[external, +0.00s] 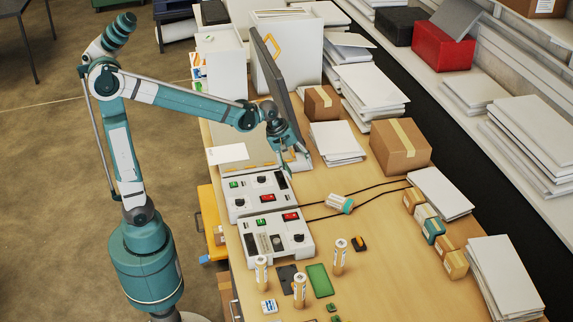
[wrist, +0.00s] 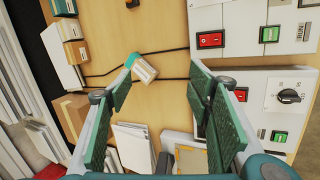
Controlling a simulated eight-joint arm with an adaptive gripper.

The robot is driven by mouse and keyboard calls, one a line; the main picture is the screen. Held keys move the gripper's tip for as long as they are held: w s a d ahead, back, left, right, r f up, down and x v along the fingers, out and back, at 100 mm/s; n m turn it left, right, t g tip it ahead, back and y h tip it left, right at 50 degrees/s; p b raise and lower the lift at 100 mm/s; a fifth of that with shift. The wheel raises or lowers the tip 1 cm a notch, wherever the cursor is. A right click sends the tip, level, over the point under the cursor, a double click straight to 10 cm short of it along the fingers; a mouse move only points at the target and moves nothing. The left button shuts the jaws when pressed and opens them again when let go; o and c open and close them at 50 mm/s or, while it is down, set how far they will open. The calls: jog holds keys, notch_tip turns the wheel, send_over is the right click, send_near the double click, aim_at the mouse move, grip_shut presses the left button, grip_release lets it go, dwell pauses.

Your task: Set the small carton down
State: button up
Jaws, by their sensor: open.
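Several small cartons, brown, white-topped and teal, stand in a row at the right of the table, one being a brown carton (external: 413,200); part of the row shows in the wrist view (wrist: 70,30). A separate small brown carton (external: 322,102) stands near the monitor. I cannot tell which one the task means. My gripper (external: 287,165) hangs above the table by the control boxes; in the wrist view its fingers (wrist: 165,88) are apart with nothing held between them. No carton touches it.
A larger taped box (external: 400,147) and paper stacks (external: 336,143) line the back. Upright cylinders (external: 340,257) stand in front.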

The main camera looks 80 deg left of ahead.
jog(key=s+d+m+t, duration=0.1)
jog(key=s+d+m, duration=0.1)
jog(key=s+m, duration=0.6)
jog(key=s+d+m+t+y, duration=0.1)
jog(key=s+m, duration=0.6)
jog(key=s, duration=1.2)
jog(key=shift+s+d+r+m+t, duration=0.3)
jog(key=shift+d+r+m, duration=0.1)
jog(key=shift+d, duration=0.15)
jog(key=shift+f, duration=0.1)
